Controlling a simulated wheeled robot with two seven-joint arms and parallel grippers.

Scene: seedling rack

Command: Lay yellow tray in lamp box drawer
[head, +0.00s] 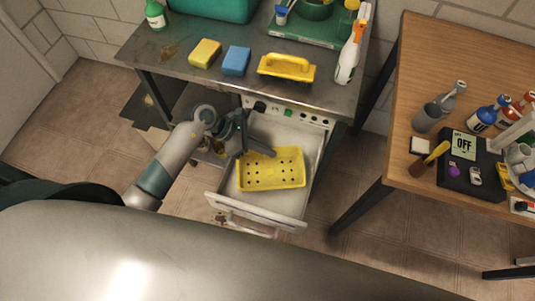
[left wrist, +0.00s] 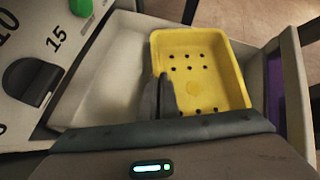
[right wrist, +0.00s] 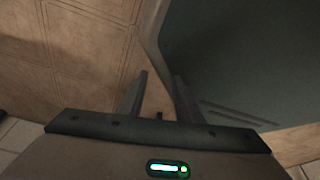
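The yellow tray (head: 271,182), with rows of small dark holes in its floor, is inside the pulled-out pale lamp box drawer (head: 228,183). It looks about level, but I cannot tell whether its whole underside touches the drawer floor. My left gripper (head: 262,151) reaches in from the left at the tray's back-left edge. My right gripper (right wrist: 158,95) is open and empty, above the floor.
A wooden table (head: 425,60) with bottles stands right. Bare drawer floor lies left of the tray.

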